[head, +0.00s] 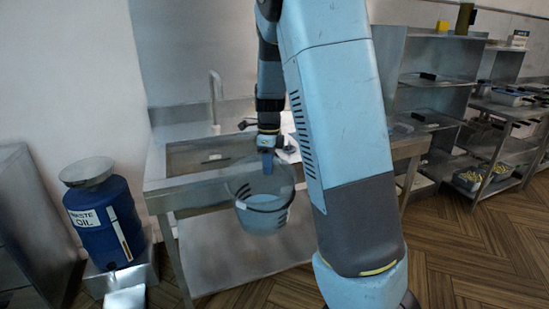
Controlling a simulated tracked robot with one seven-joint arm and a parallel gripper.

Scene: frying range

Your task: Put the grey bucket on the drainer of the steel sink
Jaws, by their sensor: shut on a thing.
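The grey bucket (262,212) hangs upright below my gripper (266,160), in front of the steel sink's front edge. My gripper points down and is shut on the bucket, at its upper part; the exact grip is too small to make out. The steel sink (165,183) stands behind, with a basin (195,157) and a tall tap (215,103). Its top runs right behind my arm to a bare steel stretch (408,143). My arm hides much of the top there, so I cannot tell where the drainer begins.
A blue waste oil drum (104,222) with a metal bowl (87,171) on top stands left of the sink. A lower shelf (225,262) runs under the sink. Steel racks (432,80) with trays stand at the right. The wooden floor (465,250) at right front is clear.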

